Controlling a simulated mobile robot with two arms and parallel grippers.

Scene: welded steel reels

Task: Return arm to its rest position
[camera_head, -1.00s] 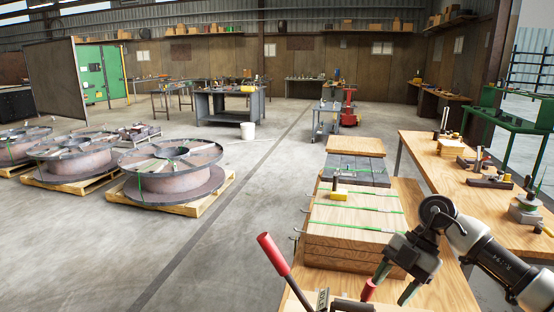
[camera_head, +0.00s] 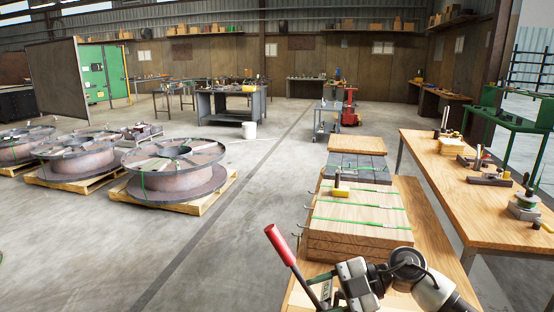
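My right arm comes in from the bottom right. Its gripper (camera_head: 328,289) is low over the near end of the wooden bench, beside a red-handled tool (camera_head: 281,246). One red handle of the tool stands up to the left; its lower part is partly hidden by the gripper and cut off by the frame edge. The fingers overlap the tool in the picture, and I cannot tell whether they are open or closed on it. My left gripper is out of view.
A stack of boards (camera_head: 360,218) with green straps lies on the bench (camera_head: 425,215), with a yellow-and-black tool (camera_head: 340,188) on top. Another wooden table (camera_head: 440,175) with tools stands to the right. Steel reels (camera_head: 172,170) sit on pallets at left. The floor between is clear.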

